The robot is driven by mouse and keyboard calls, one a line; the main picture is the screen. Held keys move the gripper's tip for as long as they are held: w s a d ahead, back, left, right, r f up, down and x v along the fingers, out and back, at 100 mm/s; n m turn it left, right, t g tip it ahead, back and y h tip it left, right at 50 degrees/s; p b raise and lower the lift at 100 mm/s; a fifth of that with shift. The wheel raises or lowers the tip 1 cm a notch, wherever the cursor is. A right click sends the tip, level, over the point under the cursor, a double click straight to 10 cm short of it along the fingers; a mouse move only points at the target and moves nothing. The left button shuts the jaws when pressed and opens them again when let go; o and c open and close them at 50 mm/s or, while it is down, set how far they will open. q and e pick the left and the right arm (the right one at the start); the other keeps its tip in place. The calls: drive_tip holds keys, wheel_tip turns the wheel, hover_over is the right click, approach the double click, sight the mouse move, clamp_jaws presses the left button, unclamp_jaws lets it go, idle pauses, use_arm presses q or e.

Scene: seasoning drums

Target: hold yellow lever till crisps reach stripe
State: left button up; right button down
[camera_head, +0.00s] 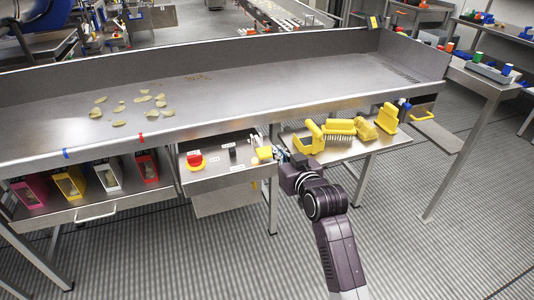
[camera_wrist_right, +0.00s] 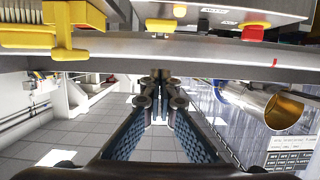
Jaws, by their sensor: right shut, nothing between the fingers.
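The yellow lever (camera_head: 264,152) sits at the right end of the control panel under the steel trough. My right gripper (camera_head: 281,155) is just right of it in the head view; contact cannot be told. In the wrist view its fingers (camera_wrist_right: 160,78) meet at the tips, empty. Several pale crisps (camera_head: 140,99) lie scattered on the left part of the trough (camera_head: 260,90). A blue stripe (camera_head: 66,153) and a red stripe (camera_head: 141,138) mark the trough's front edge. The crisps lie behind the edge near both stripes. My left gripper is out of view.
The panel also carries a red button (camera_head: 195,160) and a black knob (camera_head: 233,152). A shelf to the right holds a yellow brush (camera_head: 339,128) and other yellow tools. Coloured bins stand lower left, above a drawer handle (camera_head: 95,213).

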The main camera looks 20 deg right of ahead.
hover_over(267, 155)
wheel_tip(267, 155, down, 2)
drive_tip(key=shift+f, duration=0.2)
wheel_tip(267, 155, down, 3)
drive_tip(key=shift+r, duration=0.15)
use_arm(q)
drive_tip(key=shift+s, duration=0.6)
use_arm(e)
drive_tip(key=shift+f, duration=0.65)
drive_tip(key=shift+s+f, duration=0.1)
